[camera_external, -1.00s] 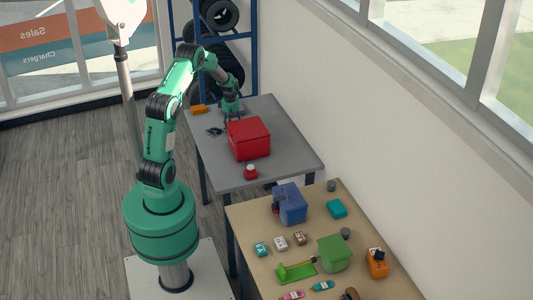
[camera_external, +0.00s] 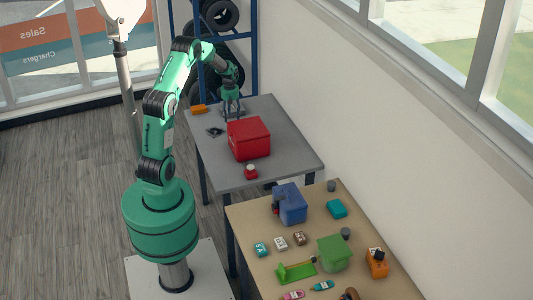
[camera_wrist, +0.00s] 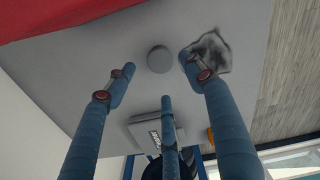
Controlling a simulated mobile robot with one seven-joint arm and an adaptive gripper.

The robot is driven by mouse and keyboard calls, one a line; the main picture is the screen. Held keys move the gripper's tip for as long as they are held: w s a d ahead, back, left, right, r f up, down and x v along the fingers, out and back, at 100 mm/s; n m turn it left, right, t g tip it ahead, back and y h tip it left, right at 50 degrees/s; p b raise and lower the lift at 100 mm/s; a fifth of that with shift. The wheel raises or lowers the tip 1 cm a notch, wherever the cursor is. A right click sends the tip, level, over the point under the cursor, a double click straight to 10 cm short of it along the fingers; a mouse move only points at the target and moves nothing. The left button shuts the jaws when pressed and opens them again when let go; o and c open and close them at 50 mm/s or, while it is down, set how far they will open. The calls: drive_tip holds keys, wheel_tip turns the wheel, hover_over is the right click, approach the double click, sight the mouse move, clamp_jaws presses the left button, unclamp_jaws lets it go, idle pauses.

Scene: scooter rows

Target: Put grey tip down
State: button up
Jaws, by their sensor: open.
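A small round grey piece (camera_wrist: 159,59), which looks like the grey tip, stands on the grey table (camera_wrist: 75,75) in the wrist view. My gripper (camera_wrist: 160,76) is open, with its blue fingers spread around and above the piece, apart from it. No object is held. In the external view my gripper (camera_external: 232,113) hangs over the far part of the grey table (camera_external: 210,155), behind the red box; the piece cannot be made out there.
A red box (camera_external: 248,139) stands close to my gripper. A dark crumpled patch (camera_wrist: 208,52) lies beside the grey piece, and a grey box (camera_wrist: 145,127) lies beyond. An orange item (camera_external: 199,109) is at the table's far left. A tan table (camera_external: 245,225) holds several items.

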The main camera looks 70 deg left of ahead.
drive_tip(key=shift+r+p, duration=0.4)
drive_tip(key=shift+r, duration=1.75)
drive_tip(key=w+d+r+m+t+y, duration=0.1)
drive_tip(key=d+r+m, duration=0.4)
drive_tip(key=d+r, duration=0.85)
drive_tip(key=w+d+r+m+t, duration=0.1)
drive_tip(key=d+r+m, duration=0.4)
drive_tip(key=d+r, duration=0.85)
drive_tip(key=s+d+r+m+t, duration=0.1)
drive_tip(key=s+d+r+m, duration=0.2)
drive_tip(key=d, duration=0.6)
drive_tip(key=s+d+m+t, duration=0.1)
drive_tip(key=s+d+m, duration=0.25)
drive_tip(key=d, duration=0.45)
drive_tip(key=s+d+m+t+h, duration=0.1)
drive_tip(key=s+d+m, duration=0.6)
drive_tip(key=s+d, duration=0.5)
drive_tip(key=s, duration=0.2)
drive_tip(key=shift+s+t, duration=0.3)
drive_tip(key=shift+s, duration=0.05)
